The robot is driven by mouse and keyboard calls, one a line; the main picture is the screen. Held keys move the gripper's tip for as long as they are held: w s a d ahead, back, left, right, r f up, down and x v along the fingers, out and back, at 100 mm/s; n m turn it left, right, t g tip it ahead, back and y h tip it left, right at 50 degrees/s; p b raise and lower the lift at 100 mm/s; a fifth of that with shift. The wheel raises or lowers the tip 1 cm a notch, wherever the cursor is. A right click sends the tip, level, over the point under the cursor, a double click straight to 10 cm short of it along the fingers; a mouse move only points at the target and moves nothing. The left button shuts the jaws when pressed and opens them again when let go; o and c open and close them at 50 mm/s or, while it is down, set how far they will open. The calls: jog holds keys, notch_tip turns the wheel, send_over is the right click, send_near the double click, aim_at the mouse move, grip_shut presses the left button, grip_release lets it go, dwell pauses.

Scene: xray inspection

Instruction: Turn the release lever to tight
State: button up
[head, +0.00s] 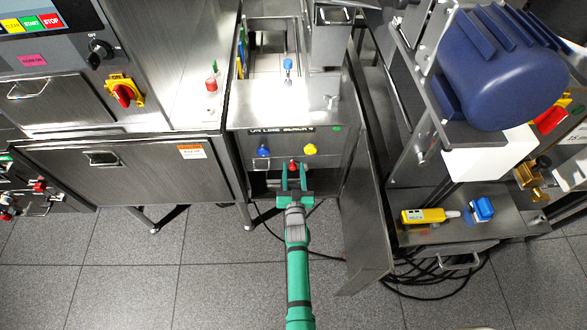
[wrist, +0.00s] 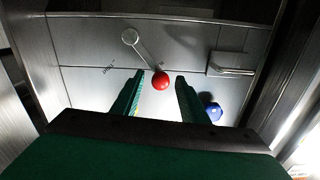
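The release lever is a grey bar with a red ball knob. In the wrist view its pivot end (wrist: 130,37) is at upper left and the red knob (wrist: 161,80) is at lower right. The knob also shows in the head view (head: 293,167), under the steel cabinet's button panel. My gripper (head: 293,178) reaches toward it from below. In the wrist view my gripper (wrist: 160,85) is open, with one finger on each side of the knob and visible gaps. Small markings (wrist: 109,68) by the lever are too small to read.
A blue knob (head: 263,151) and a yellow knob (head: 310,149) sit on the panel above the lever. An open steel door (head: 365,200) stands right of my arm. A handle (wrist: 232,64) lies right of the lever. Tiled floor (head: 130,250) is free at left.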

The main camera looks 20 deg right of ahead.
jog(key=shift+w+d, duration=0.1)
jog(key=shift+w, duration=0.35)
grip_shut()
jog(key=shift+w, duration=0.1)
jog(key=shift+a, duration=0.2)
